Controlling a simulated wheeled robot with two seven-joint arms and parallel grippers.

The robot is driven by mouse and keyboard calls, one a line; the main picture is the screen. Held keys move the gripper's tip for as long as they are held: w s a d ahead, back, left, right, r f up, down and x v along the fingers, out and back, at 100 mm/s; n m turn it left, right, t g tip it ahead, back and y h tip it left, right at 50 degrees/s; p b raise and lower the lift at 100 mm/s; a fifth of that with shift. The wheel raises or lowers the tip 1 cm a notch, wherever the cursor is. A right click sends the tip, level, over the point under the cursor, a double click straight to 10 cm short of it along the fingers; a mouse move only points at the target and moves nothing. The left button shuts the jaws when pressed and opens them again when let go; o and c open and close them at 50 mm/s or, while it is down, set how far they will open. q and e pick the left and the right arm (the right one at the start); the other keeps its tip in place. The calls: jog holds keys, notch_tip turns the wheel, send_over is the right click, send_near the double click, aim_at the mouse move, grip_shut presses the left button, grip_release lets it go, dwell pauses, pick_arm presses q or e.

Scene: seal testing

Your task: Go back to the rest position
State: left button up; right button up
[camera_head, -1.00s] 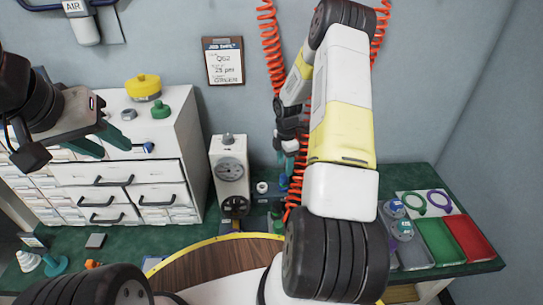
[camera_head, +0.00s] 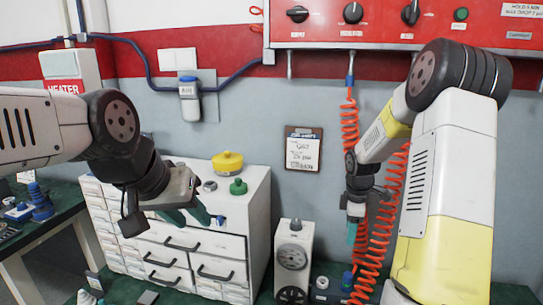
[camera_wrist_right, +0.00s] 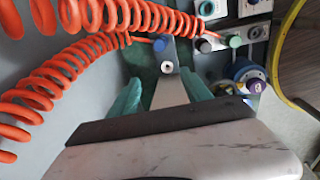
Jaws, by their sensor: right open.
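My left gripper (camera_head: 188,214) is in the head view, in front of the white drawer cabinet. Its two teal fingers stand apart with nothing visible between them. My right gripper (camera_head: 352,232) hangs beside the orange coiled hoses, right of the grey gauge box. In the right wrist view, its teal fingers (camera_wrist_right: 167,92) are wide apart and empty. A small metal plate with a white ring (camera_wrist_right: 167,66) shows beyond the gap between them.
Orange coiled hoses (camera_head: 377,240) hang close to my right gripper. The drawer cabinet (camera_head: 245,245) carries yellow (camera_head: 228,163) and green (camera_head: 238,187) parts. The gauge box (camera_head: 292,257) stands beside it. A red control panel (camera_head: 380,22) is above. A side table (camera_head: 30,232) stands at left.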

jog(key=s+a+r+m+t, duration=0.1)
jog(key=s+a+r+m, duration=0.2)
jog(key=s+r, duration=0.35)
jog(key=s+a+r+m+t, duration=0.1)
jog(key=s+a+r+m, duration=0.2)
jog(key=r, duration=0.6)
jog(key=s+a+r+m+t+y, duration=0.1)
jog(key=s+a+r+m, duration=0.2)
jog(key=s, duration=0.4)
jog(key=s+a+r+m+t+y, duration=0.1)
jog(key=s+r+m, duration=0.3)
jog(key=s, duration=0.4)
jog(key=shift+s+a+r+m+t+y, duration=0.2)
jog(key=shift+a+m+t+y, duration=0.15)
jog(key=shift+a+m, duration=0.4)
jog(key=shift+a, duration=0.15)
